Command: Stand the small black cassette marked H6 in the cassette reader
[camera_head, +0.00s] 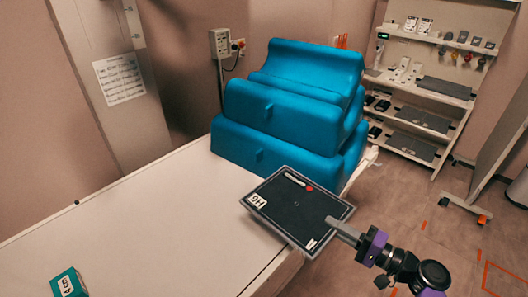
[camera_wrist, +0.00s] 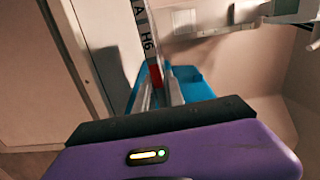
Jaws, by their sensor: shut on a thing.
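The black cassette (camera_head: 297,212) has a grey rim, a white H6 label, a second small label and a red dot. It lies roughly flat in the air near the end of the white table. My gripper (camera_head: 345,233) is shut on its near right edge. In the wrist view the cassette (camera_wrist: 147,45) shows nearly edge-on, with its H6 marking and a red patch, and my gripper (camera_wrist: 163,95) holds it between its fingers. I cannot make out the cassette reader for certain in either view.
The white table (camera_head: 150,215) fills the left. Stacked blue padded blocks (camera_head: 290,105) stand behind the cassette. A teal box (camera_head: 68,284) marked 4 cm sits at the table's front left. Shelves (camera_head: 425,105) with plates and small devices stand at the back right. Floor at right looks mostly clear.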

